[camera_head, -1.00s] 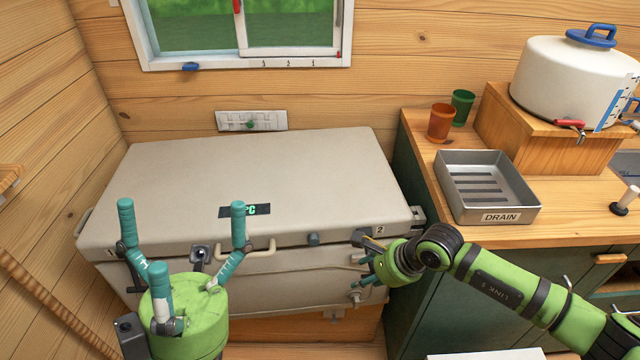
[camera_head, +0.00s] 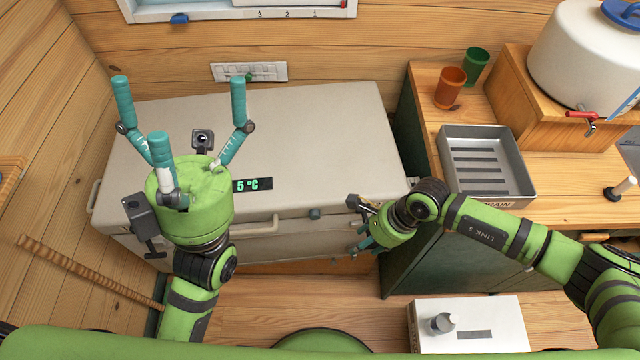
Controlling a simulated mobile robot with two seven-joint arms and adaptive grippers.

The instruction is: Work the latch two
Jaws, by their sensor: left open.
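A large beige cooler chest (camera_head: 320,130) with a shut lid stands against the wooden wall; its small display (camera_head: 252,185) reads 5 °C. The latch marked 2 sat at the right end of its front edge; that spot is now mostly hidden behind my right gripper (camera_head: 360,232). The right gripper's teal fingers are at the chest's front right, and I cannot tell whether they touch the latch or are closed. My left gripper (camera_head: 180,115) is open and empty, its teal fingers spread and pointing up in front of the chest's left part.
To the right is a wooden counter (camera_head: 560,200) with a drain tray (camera_head: 486,165), an orange cup (camera_head: 450,88), a green cup (camera_head: 475,66) and a white tank (camera_head: 585,60). A white box (camera_head: 468,325) stands on the floor. A rope (camera_head: 90,270) hangs at left.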

